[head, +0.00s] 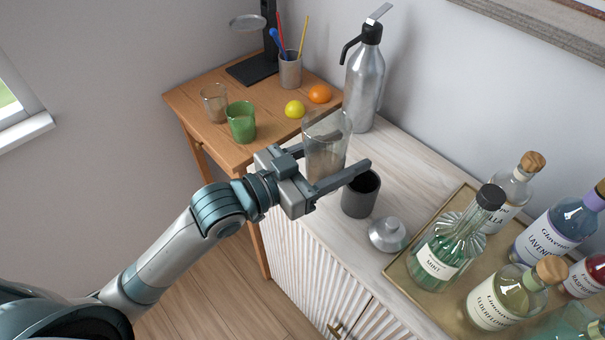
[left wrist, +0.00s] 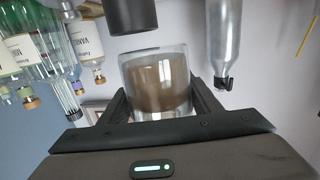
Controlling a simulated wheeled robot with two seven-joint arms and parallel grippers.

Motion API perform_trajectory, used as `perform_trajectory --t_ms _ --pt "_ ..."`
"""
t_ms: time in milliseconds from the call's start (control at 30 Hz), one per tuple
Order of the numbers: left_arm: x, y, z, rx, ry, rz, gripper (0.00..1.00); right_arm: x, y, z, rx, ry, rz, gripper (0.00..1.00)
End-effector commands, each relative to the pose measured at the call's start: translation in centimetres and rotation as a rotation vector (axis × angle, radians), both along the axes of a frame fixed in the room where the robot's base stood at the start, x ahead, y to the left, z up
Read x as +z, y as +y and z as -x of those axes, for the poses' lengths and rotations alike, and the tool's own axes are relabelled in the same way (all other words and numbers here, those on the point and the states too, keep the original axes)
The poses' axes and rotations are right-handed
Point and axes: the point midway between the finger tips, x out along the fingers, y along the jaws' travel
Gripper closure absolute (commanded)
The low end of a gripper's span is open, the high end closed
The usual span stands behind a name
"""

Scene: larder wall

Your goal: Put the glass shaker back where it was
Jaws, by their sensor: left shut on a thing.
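The glass shaker (head: 326,130) is a clear, slightly brownish tumbler. My left gripper (head: 335,158) is shut on it, one finger on each side, and holds it roughly upright. It is over the left end of the pale cabinet top (head: 405,170); I cannot tell whether its base touches the top. In the left wrist view the glass shaker (left wrist: 158,80) sits between both fingers. A dark grey cup (head: 360,202) stands just right of it, and a silver domed cap (head: 388,235) lies in front of the cup. My right gripper is not in view.
A tall steel siphon bottle (head: 364,85) stands behind the glass. A tray (head: 398,272) with several labelled bottles is at the right. The wooden side table (head: 190,97) holds a green glass (head: 241,122), a clear glass (head: 215,103), a lemon (head: 294,109) and an orange (head: 320,93).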

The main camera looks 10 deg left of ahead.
Motion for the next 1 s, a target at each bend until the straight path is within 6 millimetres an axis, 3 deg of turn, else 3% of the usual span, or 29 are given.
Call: perform_trajectory --t_ms 367,567,1000 --pt "0.1 0.0 0.0 -0.003 -0.004 0.002 0.91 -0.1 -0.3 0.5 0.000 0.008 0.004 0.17" --pt "-0.6 0.7 -1.0 -0.002 -0.002 -0.002 0.91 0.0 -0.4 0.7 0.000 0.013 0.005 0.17" --pt "-4.9 4.8 -7.2 -0.001 -0.003 -0.003 0.91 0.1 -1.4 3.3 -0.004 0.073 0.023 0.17"
